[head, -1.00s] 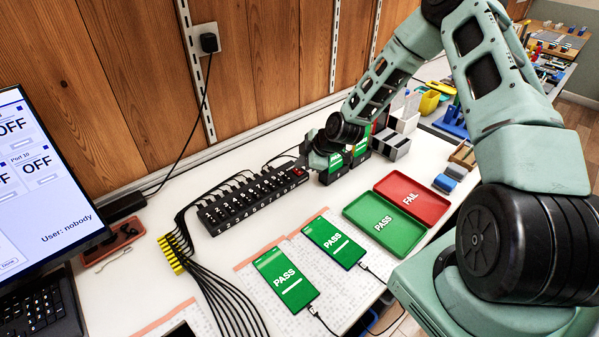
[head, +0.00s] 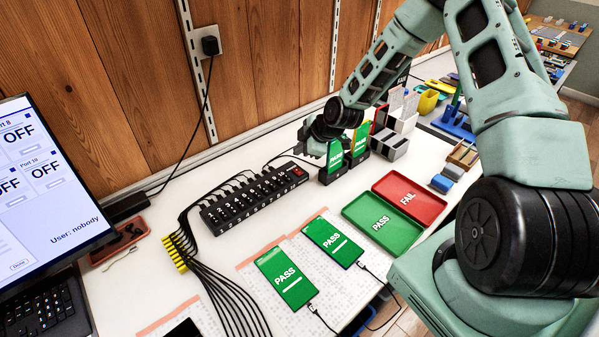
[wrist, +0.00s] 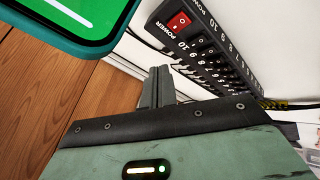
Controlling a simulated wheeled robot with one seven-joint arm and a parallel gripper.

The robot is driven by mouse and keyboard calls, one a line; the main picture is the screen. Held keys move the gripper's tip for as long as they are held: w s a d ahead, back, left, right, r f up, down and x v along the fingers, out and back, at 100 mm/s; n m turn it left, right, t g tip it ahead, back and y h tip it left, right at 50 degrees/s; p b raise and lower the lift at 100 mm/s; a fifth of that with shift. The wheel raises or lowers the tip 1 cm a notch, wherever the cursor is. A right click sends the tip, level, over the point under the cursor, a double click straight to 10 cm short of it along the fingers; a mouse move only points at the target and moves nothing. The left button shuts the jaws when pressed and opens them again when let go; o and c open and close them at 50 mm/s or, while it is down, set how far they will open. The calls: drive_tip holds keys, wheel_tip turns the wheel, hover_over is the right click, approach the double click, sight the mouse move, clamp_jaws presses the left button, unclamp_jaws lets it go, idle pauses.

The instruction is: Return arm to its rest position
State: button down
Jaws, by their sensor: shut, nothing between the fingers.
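My arm reaches in from the right in the head view, and my gripper (head: 306,142) hangs above the back of the desk. It is beside two upright phones with green screens, the nearer one (head: 335,157) and the farther one (head: 360,139), and left of them. In the wrist view my gripper's fingers (wrist: 158,88) are together with nothing between them. A green phone screen (wrist: 75,18) fills the upper left of that view, close to the fingers. The black numbered power hub (head: 255,198) lies just left of and below the gripper; its red switch (wrist: 180,20) shows in the wrist view.
Two phones reading PASS, one (head: 285,277) and another (head: 333,241), lie on the desk. A green PASS tray (head: 382,241) and a red FAIL tray (head: 409,183) lie at right. The wooden wall (head: 130,90) is close behind the gripper. A monitor (head: 35,190) stands at left.

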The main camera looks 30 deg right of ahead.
idle(0.4)
drive_tip(key=s+a+r+m+g, duration=0.1)
drive_tip(key=s+a+r+g, duration=0.1)
drive_tip(key=s+a+r, duration=0.6)
drive_tip(key=s+a+r+g, duration=0.2)
drive_tip(key=s+a+r, duration=0.25)
drive_tip(key=a, duration=0.55)
drive_tip(key=s+a+r+m+g+h, duration=0.1)
drive_tip(key=s+r, duration=0.1)
drive_tip(key=s, duration=0.6)
drive_tip(key=s+a+r+m+g, duration=0.1)
drive_tip(key=s+a+r+m, duration=0.1)
drive_tip(key=s, duration=0.7)
drive_tip(key=s+a+r+m+h, duration=0.1)
drive_tip(key=s+r, duration=0.3)
drive_tip(key=s, duration=0.4)
drive_tip(key=shift+s+a+r+m+g+h, duration=0.2)
drive_tip(key=shift+r+m+g+h, duration=0.1)
drive_tip(key=shift+m+g, duration=0.1)
